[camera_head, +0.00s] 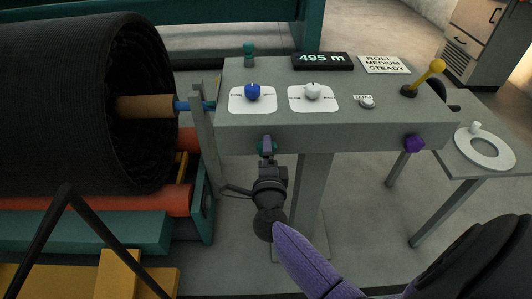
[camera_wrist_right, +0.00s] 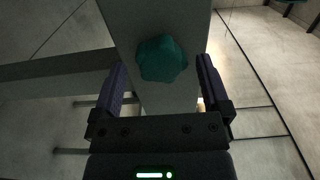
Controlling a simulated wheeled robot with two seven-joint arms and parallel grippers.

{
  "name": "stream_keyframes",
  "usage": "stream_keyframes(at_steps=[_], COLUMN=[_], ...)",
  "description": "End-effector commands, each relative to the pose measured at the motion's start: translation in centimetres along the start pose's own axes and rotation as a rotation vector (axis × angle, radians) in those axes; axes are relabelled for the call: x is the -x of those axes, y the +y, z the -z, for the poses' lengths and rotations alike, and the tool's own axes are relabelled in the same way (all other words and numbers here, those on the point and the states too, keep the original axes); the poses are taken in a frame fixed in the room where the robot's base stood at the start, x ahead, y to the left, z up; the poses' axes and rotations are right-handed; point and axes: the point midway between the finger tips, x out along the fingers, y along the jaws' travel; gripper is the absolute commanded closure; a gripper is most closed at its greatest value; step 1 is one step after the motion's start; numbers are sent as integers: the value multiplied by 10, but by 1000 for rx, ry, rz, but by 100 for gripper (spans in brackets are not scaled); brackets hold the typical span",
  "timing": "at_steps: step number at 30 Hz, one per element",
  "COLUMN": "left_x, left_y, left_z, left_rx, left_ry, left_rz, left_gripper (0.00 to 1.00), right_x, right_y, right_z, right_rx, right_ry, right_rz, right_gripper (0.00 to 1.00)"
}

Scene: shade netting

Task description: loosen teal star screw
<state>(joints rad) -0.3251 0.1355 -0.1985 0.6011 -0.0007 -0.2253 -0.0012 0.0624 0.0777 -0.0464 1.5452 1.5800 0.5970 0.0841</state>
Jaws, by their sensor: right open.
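The teal star screw (camera_wrist_right: 161,58) is a lobed knob on the grey console's face, large and clear in the right wrist view. In the head view only teal edges of the screw (camera_head: 260,147) show behind my right gripper (camera_head: 267,145), below the blue dial. In the right wrist view my right gripper's two purple fingers stand apart, one to each side of the screw. Gaps show between the fingers and the screw, and nothing is gripped. My left gripper is not in view.
The grey console (camera_head: 350,128) carries a blue dial (camera_head: 253,92), a white dial (camera_head: 313,91), a yellow lever (camera_head: 429,77) and a display (camera_head: 323,61). A purple knob (camera_head: 414,144) is on its right front. A dark netting roll (camera_head: 70,100) fills the left.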

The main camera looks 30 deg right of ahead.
Motion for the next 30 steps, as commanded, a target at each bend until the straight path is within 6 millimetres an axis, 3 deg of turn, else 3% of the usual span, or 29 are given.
stream_keyframes(at_steps=[6,24,30], left_x=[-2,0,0], left_y=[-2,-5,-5], left_z=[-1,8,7], left_rx=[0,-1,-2], left_ry=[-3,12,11], left_rz=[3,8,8], left_gripper=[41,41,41], right_x=[-18,-19,-19], right_y=[0,-1,-1], right_z=[0,0,0], right_rx=[1,1,1], right_ry=[-1,-1,-1], right_rz=[1,2,2], right_gripper=[3,3,45])
